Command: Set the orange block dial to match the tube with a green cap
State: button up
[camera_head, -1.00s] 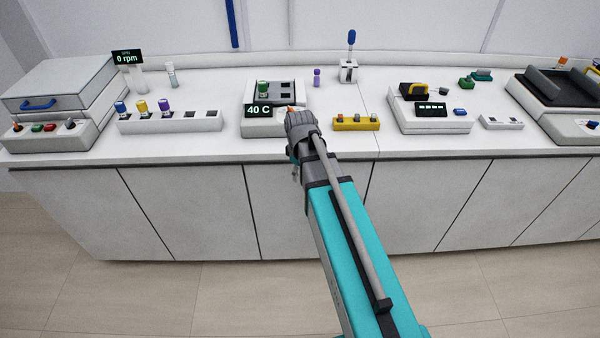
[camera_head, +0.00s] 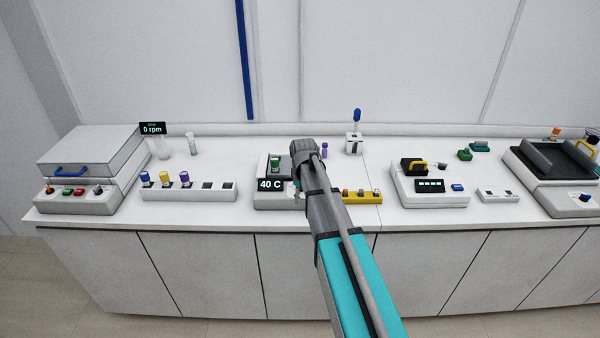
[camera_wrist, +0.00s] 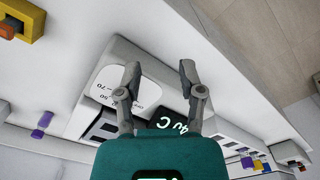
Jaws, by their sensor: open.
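The white block heater (camera_head: 270,201) stands mid-bench with a 40 C display (camera_head: 270,185) on its front. A green-capped tube (camera_head: 275,162) stands upright in its dark block. In the head view my arm covers the heater's right side, where the dial sits. The wrist view shows a pale dial scale (camera_wrist: 112,75) with 50 and 70 readable, beside the display (camera_wrist: 172,125). No orange knob can be made out there. My gripper (camera_wrist: 160,72) is open and empty above the heater's front, its fingers apart over the dial area. Its fingertips are hidden in the head view.
A purple-capped tube (camera_head: 324,150) stands behind my arm. Further right is a white device with a dark display (camera_head: 430,186).

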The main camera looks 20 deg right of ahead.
jog(key=w+d+r+m+p, duration=0.1)
jog(key=w+r+m+p, duration=0.1)
jog(key=w+r+p, duration=0.8)
jog(key=shift+d+r, duration=0.35)
jog(key=shift+r, duration=0.35)
jog(key=shift+f, duration=0.2)
notch_tip(320, 180, down, 14)
jog(key=b, duration=1.4)
jog(key=shift+r, duration=0.25)
jog(key=shift+c, duration=0.3)
grip_shut()
